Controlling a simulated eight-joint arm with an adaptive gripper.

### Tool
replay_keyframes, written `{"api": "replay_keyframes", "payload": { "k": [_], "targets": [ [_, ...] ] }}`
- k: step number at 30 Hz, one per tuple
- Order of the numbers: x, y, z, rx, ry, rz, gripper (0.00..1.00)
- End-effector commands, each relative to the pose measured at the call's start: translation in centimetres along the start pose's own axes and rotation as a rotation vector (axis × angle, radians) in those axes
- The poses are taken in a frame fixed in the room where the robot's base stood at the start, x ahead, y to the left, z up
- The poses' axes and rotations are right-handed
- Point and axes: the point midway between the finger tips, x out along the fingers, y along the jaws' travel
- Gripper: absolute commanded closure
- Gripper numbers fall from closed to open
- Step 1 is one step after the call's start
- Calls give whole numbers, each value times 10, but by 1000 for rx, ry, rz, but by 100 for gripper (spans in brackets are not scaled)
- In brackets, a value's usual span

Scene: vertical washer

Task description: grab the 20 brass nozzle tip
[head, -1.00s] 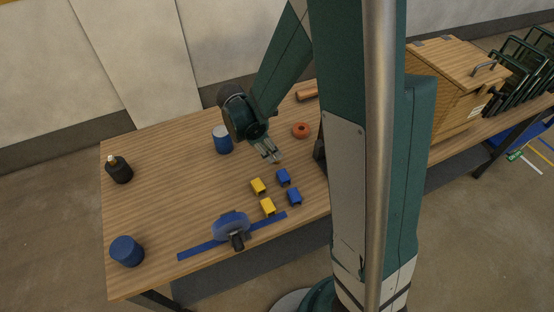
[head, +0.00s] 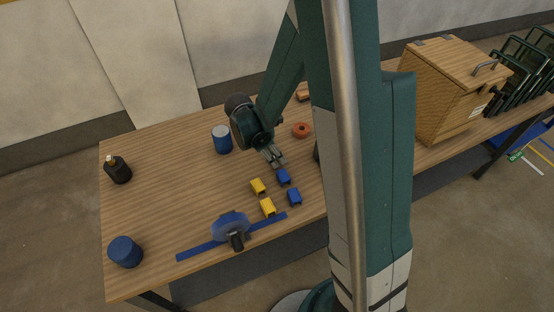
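I cannot make out a 20 marking on anything. A small pale yellowish tip (head: 110,158) stands on top of a black bottle-like object (head: 118,172) at the table's left; whether it is the brass nozzle tip I cannot tell. My gripper (head: 279,167) points down over the middle right of the table, just behind a blue block (head: 284,178). Whether it touches that block is unclear. The fingers are too small to tell open from shut. My gripper is far to the right of the black object.
Two yellow blocks (head: 268,207) and another blue block (head: 294,197) stand near my gripper. The wooden table (head: 165,200) is clear at centre left.

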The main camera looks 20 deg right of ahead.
Motion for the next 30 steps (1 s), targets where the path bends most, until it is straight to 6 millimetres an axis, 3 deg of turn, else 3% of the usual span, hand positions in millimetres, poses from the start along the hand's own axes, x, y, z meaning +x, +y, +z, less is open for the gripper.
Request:
{"api": "replay_keyframes", "payload": {
  "k": [4,9,22,30],
  "targets": [
    [0,0,0,0,0,0,74],
    [0,0,0,0,0,0,97],
    [-3,0,1,0,0,0,97],
    [-21,0,9,0,0,0,97]
  ]
}}
